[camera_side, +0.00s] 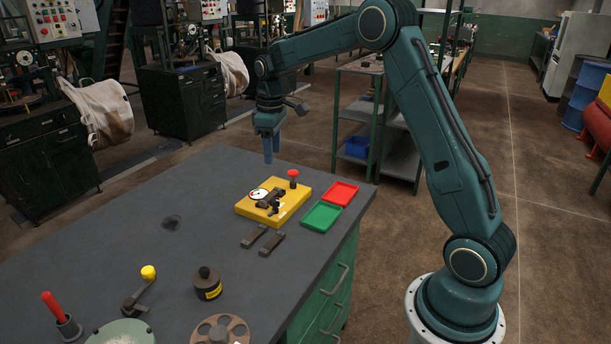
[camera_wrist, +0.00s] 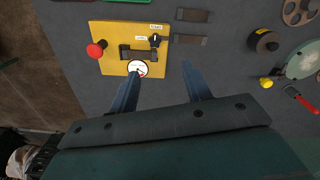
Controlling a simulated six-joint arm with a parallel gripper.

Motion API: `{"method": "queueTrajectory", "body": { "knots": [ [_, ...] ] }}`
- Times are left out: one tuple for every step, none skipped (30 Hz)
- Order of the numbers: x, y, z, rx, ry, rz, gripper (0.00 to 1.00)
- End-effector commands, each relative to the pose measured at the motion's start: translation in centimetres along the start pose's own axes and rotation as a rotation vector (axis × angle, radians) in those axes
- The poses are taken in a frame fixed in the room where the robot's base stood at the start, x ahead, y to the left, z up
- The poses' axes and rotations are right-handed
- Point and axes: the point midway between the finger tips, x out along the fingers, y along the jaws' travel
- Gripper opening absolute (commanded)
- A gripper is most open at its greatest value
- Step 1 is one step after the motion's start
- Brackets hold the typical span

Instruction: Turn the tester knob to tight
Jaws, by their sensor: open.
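The tester is a yellow plate (camera_side: 299,203) on the grey bench; it also shows in the wrist view (camera_wrist: 112,63). Its small black knob (camera_wrist: 155,41) sits near one edge, beside two small white labels. A light mark shows on the knob, but I cannot surely tell which label it faces. In the side view the knob (camera_side: 274,208) is small, at the plate's near side. My gripper (camera_side: 268,158) is open and empty, above the bench behind the plate. In the wrist view my gripper (camera_wrist: 160,71) has its fingers spread, with one fingertip close to the dial in the picture.
The plate also carries a white dial (camera_side: 259,194), a dark clamp (camera_wrist: 138,53) and a red-topped post (camera_side: 293,175). Red (camera_side: 341,193) and green (camera_side: 321,217) trays lie to its right. Dark strips (camera_side: 271,244) lie in front. The bench left of the plate is mostly clear.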

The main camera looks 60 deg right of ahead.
Motion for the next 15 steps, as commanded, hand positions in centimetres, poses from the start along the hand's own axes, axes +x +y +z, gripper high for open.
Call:
{"method": "queueTrajectory", "body": {
  "knots": [
    [0.8, 0.6, -0.2, -0.003, -0.009, -0.006, 0.48],
    [1.1, 0.8, -0.3, -0.005, -0.012, -0.008, 0.48],
    [1.5, 1.1, -0.4, -0.009, -0.016, -0.011, 0.48],
    [1.7, 1.2, -0.4, -0.011, -0.018, -0.012, 0.48],
    [1.8, 1.3, -0.5, -0.013, -0.019, -0.013, 0.48],
    [2.0, 1.5, -0.5, -0.015, -0.020, -0.014, 0.48],
    [2.1, 1.5, -0.6, -0.016, -0.021, -0.015, 0.48],
    [2.1, 1.6, -0.6, -0.017, -0.022, -0.016, 0.48],
    [2.2, 1.6, -0.6, -0.017, -0.022, -0.016, 0.48],
    [2.2, 1.6, -0.6, -0.017, -0.022, -0.016, 0.48],
    [2.2, 1.6, -0.6, -0.017, -0.022, -0.016, 0.48],
    [2.2, 1.6, -0.6, -0.017, -0.022, -0.016, 0.48],
    [2.2, 1.6, -0.6, -0.017, -0.022, -0.016, 0.48],
    [2.2, 1.6, -0.6, -0.017, -0.022, -0.016, 0.48],
    [2.3, 1.6, -0.6, -0.017, -0.022, -0.016, 0.48]
  ]
}}
